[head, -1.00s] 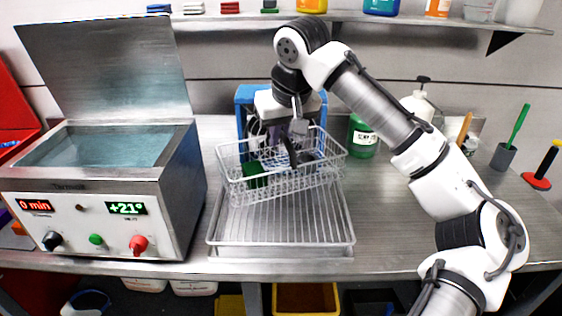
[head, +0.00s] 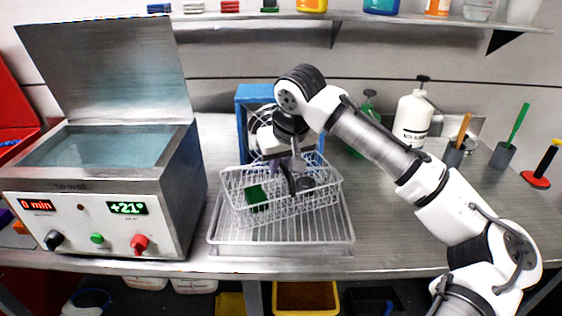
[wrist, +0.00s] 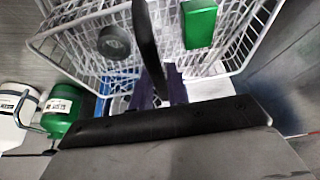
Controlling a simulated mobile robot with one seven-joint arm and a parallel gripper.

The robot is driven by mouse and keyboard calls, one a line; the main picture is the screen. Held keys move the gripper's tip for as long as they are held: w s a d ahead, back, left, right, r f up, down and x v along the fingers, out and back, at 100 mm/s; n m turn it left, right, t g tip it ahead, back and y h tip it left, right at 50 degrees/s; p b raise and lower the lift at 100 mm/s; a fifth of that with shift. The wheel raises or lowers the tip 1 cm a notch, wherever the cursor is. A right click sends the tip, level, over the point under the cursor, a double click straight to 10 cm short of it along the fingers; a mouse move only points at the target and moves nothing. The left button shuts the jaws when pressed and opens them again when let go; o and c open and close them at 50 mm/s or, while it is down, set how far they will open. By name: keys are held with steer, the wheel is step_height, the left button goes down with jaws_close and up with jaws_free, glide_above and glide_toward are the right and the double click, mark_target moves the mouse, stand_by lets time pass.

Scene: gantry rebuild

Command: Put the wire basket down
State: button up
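The wire basket (head: 236,208) is a white wire mesh box over the metal draining rack (head: 345,235). It tilts a little in the head view, and I cannot tell whether its underside touches the rack. A green block (head: 256,195) and a dark round part (head: 304,184) lie inside it. The basket also fills the top of the wrist view (wrist: 75,40), with the green block (wrist: 199,24) and the round part (wrist: 114,42). My gripper (head: 289,180) reaches down at the basket's far side and seems shut on it; the exact grip is hidden.
A heated bath (head: 100,215) with its lid raised stands at the left. A blue frame (head: 243,125) is close behind the basket. A green bottle (head: 368,115) and a white bottle (head: 413,115) stand at the back right. The bench right of the rack is clear beneath my arm.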

steer(key=o, duration=0.3)
steer(key=shift+r, duration=0.1)
steer(key=b+v, duration=0.1)
steer(key=v, duration=1.1)
steer(key=shift+s+b, duration=0.1)
steer(key=shift+b, duration=0.3)
